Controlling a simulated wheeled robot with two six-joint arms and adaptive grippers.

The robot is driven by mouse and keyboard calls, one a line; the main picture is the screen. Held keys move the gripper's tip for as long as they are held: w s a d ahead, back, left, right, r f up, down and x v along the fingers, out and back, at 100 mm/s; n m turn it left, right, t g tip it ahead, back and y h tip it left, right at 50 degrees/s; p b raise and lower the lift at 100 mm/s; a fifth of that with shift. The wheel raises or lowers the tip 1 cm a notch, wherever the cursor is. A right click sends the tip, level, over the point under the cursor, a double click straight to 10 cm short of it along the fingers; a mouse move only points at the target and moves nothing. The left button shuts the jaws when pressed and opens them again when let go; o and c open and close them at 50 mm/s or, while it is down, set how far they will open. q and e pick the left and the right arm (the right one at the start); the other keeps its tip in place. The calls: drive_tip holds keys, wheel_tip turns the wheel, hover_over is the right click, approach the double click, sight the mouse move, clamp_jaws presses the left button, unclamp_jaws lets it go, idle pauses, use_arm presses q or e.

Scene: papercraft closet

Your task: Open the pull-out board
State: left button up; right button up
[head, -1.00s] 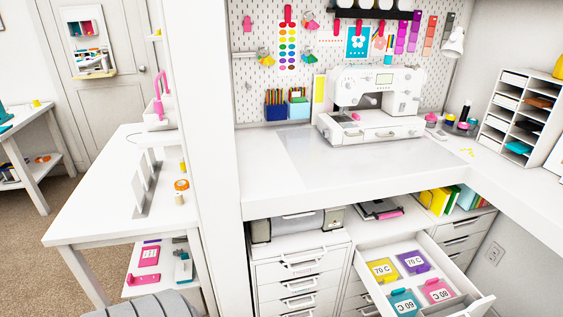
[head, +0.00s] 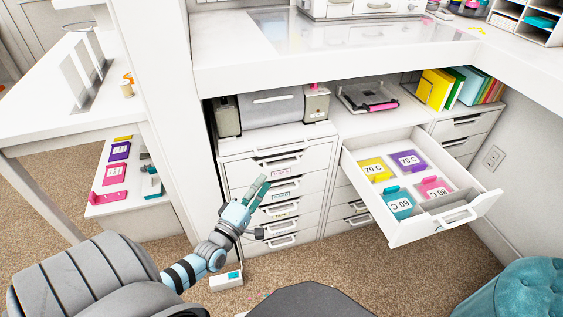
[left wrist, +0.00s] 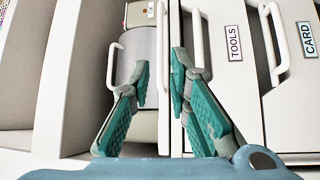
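The pull-out board's narrow white front (head: 278,150) with a bar handle sits at the top of the left drawer stack, flush with it and closed. My left gripper (head: 262,185) is in front of this stack, lower than the board's handle. My right gripper is not in view.
An open drawer (head: 397,222) with coloured labelled boxes sticks out to the right. A grey machine (head: 268,111) stands above the board. The worktop (head: 300,65) overhangs the drawers. A white side table (head: 45,130) is at left, and a teal pouf (head: 525,290) at lower right.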

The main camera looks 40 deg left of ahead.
use_arm(q)
drive_tip(key=b+x, duration=0.4)
drive_tip(key=x, duration=0.8)
drive_tip(key=shift+w, duration=0.35)
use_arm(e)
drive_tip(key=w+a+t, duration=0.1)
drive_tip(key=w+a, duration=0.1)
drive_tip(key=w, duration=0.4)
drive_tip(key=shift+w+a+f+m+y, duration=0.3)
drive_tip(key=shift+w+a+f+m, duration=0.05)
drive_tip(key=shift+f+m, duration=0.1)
use_arm(q)
drive_tip(key=shift+c, duration=0.3)
clamp_jaws()
